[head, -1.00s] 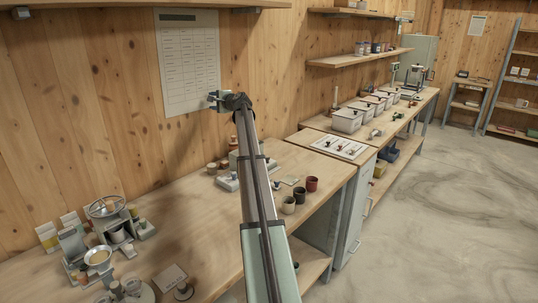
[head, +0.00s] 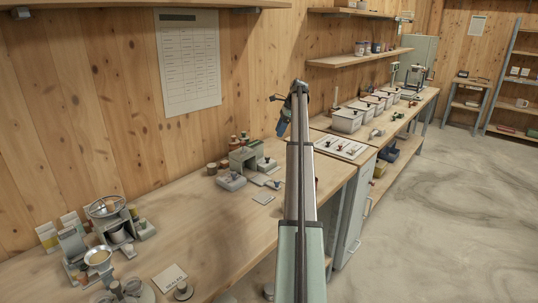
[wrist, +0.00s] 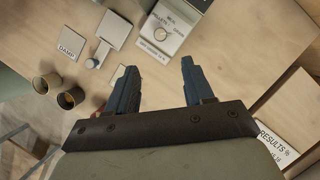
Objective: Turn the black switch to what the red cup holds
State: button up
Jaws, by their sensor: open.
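My gripper (head: 281,122) is open and empty, held above the back of the bench with its fingers pointing down. In the wrist view its two blue-black fingers (wrist: 157,82) are spread apart. Ahead of them is a pale switch box (wrist: 172,28) with a small round knob and printed labels, one seeming to read PELLETS; the knob's setting is too small to tell. The red cup is mostly hidden behind my arm; only a reddish sliver (head: 317,182) shows. Its contents are not visible.
Two dark cups (wrist: 58,91) stand at the left in the wrist view, near a card reading DAMP (wrist: 70,48) and a grey plate (wrist: 116,29). A RESULTS card (wrist: 274,143) is at lower right. A scale and mixer (head: 106,207) occupy the near left bench.

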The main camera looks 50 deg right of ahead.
aim_at(267, 156)
jog(key=x, duration=1.3)
jog(key=shift+w+a+f, duration=0.1)
jog(key=shift+f, duration=0.05)
jog(key=shift+c, duration=0.2)
grip_shut()
jog(key=n+g+y, duration=0.1)
jog(key=n, duration=0.3)
jog(key=shift+w, duration=0.2)
jog(key=shift+w+n+g, duration=0.1)
jog(key=shift+n+g, duration=1)
jog(key=shift+n, duration=1.3)
